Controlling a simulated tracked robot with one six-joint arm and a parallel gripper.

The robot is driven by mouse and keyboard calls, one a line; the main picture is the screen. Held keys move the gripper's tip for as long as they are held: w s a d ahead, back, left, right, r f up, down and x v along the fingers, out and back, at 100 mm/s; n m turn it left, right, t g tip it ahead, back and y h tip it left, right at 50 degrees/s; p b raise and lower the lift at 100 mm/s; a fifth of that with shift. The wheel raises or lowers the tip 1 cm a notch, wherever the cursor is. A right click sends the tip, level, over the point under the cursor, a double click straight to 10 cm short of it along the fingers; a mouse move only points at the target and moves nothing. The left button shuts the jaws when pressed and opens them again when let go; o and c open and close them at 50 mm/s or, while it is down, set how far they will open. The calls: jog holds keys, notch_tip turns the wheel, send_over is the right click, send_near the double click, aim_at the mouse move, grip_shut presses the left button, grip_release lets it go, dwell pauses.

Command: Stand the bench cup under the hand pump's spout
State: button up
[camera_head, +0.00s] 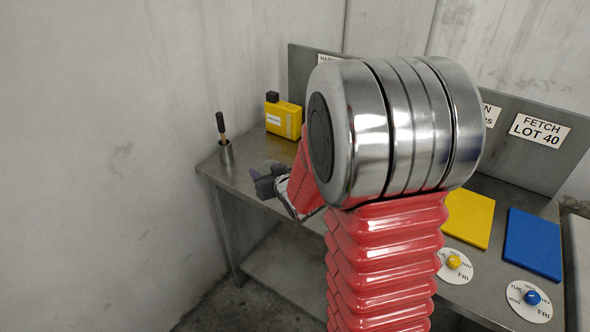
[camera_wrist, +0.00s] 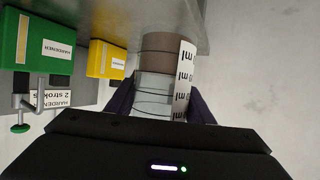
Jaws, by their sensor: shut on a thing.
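My gripper (camera_wrist: 160,105) is shut on the bench cup (camera_wrist: 152,82), a clear cup with a white ml scale strip and brown content towards the bench side. In the wrist view the bench is at the top, so the picture looks upside down. In the head view my gripper (camera_head: 268,183) is over the left part of the bench, and the cup cannot be made out there. A hand pump with a metal spout (camera_wrist: 30,103) and green knob (camera_wrist: 20,128) is beside the green hardener container (camera_wrist: 40,42), left of the cup and apart from it. My arm hides the pump in the head view.
A yellow container (camera_wrist: 107,60), also in the head view (camera_head: 284,118), stands beside the green one. A metal pot (camera_head: 226,153) with a brush is at the bench's left end. Yellow (camera_head: 469,217) and blue (camera_head: 532,242) mats and day dials lie at right. A wall is close at left.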

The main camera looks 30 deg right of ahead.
jog(key=w+a+n+y, duration=0.1)
jog(key=w+a, duration=0.1)
jog(key=a, duration=1.4)
jog(key=shift+w+f+y, duration=0.25)
jog(key=shift+y, duration=0.05)
jog(key=shift+s, duration=0.15)
